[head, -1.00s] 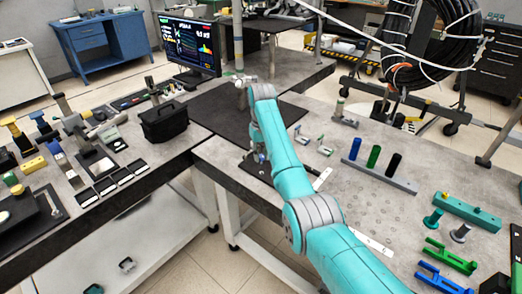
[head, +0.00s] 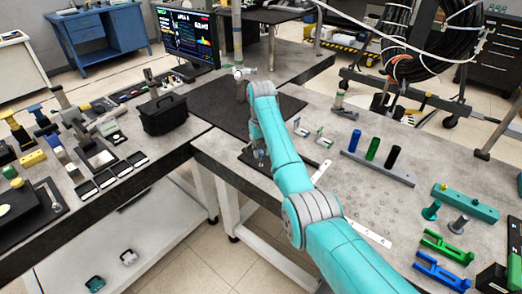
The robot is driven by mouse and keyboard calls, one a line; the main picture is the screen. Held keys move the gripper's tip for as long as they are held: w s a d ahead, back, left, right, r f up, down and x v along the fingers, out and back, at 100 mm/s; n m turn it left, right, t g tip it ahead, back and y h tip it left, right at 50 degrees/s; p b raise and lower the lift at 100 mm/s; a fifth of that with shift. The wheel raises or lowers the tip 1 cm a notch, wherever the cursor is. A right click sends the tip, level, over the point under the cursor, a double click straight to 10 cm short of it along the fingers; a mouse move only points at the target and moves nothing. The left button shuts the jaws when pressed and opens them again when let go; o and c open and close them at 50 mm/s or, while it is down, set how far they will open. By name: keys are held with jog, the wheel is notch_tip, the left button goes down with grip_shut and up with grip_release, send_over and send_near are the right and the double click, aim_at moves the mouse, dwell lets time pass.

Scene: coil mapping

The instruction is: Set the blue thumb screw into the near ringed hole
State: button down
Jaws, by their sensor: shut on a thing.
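My gripper (head: 260,158) is small in the head view, just left of my teal forearm and partly hidden by it. It points down, low over a dark plate (head: 247,157) at the front left of the right-hand bench. It is shut on the blue thumb screw, of which only a faint bluish bit shows at the fingertips. I cannot make out the near ringed hole. Whether the screw touches the plate cannot be told.
A rack (head: 378,169) holds blue, green and black cylinders right of my arm. A teal block (head: 465,204), a green clip (head: 447,247) and a blue clip (head: 440,272) lie further right. A black case (head: 164,114) stands on the left bench.

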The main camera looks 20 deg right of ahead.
aim_at(261, 165)
jog(key=shift+f, duration=0.2)
jog(key=shift+f, duration=0.9)
jog(key=shift+f, duration=1.1)
dwell(1.0)
jog(key=m, duration=0.5)
jog(key=c, duration=0.9)
grip_release()
notch_tip(261, 165, up, 12)
jog(key=shift+f, duration=0.15)
